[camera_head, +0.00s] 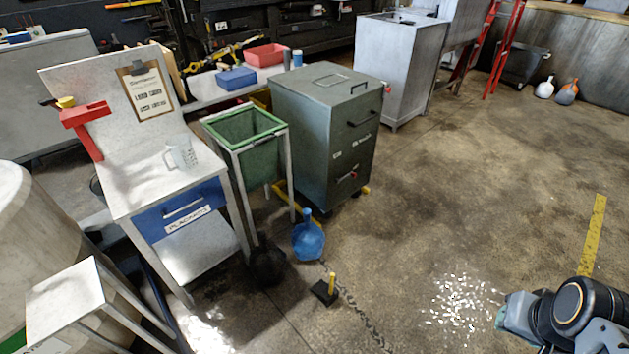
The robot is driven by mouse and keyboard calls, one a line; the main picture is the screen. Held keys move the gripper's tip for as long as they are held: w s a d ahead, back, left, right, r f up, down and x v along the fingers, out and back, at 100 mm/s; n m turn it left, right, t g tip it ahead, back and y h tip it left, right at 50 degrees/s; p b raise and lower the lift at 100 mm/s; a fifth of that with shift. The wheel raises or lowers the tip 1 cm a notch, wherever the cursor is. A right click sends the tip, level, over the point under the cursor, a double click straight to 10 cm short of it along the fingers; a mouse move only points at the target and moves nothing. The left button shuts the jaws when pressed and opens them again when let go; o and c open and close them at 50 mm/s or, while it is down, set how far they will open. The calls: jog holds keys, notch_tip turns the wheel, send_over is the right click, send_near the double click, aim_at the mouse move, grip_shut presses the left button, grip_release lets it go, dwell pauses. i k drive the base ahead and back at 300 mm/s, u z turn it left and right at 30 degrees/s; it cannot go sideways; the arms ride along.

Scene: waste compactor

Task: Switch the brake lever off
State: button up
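A short upright yellow lever (331,283) stands on a small black base (323,293) on the floor, near the picture's middle. A chain-like dark line runs from beside it toward the lower right. I cannot tell for sure whether this is the brake lever. A red arm-like part (86,117) on the grey bench at left also has a lever shape. The green metal cabinet (325,130) has a small red handle low on its front. Part of my arm shows at the lower right, well apart from these; no gripper fingers can be made out.
A blue jug (308,240) and a dark round object (267,266) stand on the floor left of the yellow lever. A green bin on a frame (245,142) stands beside the cabinet. The floor (470,190) at centre right is clear.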

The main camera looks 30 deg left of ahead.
aim_at(336, 180)
jog(key=u, duration=0.6)
jog(key=k, duration=0.35)
jog(key=u, duration=0.4)
jog(key=i, duration=0.5)
jog(key=z, duration=0.9)
jog(key=i, duration=2.7)
jog(key=u, duration=3.05)
